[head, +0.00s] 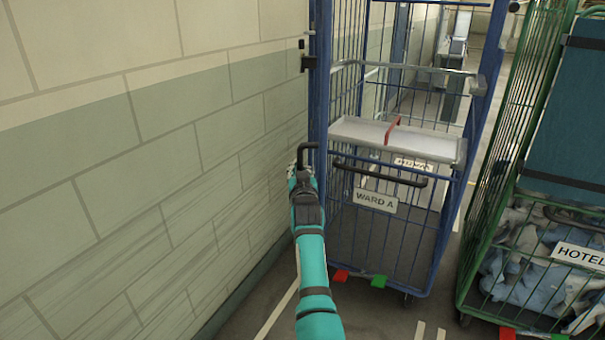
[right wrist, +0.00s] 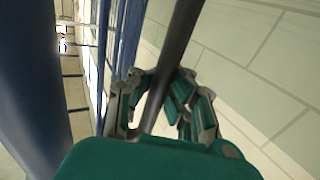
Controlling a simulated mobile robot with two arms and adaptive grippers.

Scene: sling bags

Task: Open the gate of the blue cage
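The blue cage (head: 445,215) stands upright right of the wall in the head view. Its lower front panel of blue bars carries a WARD A sign (head: 375,201) and a black pull bar (head: 380,172). A bent black handle (head: 309,146) sticks out at the cage's left post. My right gripper (head: 303,172) is at this handle. In the right wrist view the dark bar (right wrist: 172,70) runs between the curled fingers of my right gripper (right wrist: 162,88), which look closed around it. The fingertips are partly hidden by the bar. My left gripper is not in view.
A block wall (head: 150,150) runs close along the left. A green cage (head: 480,240) with cloth and a HOTEL sign (head: 580,254) stands close on the right. A grey shelf (head: 350,132) with a red strip spans the blue cage. Red and green pedals (head: 360,278) sit low at its front.

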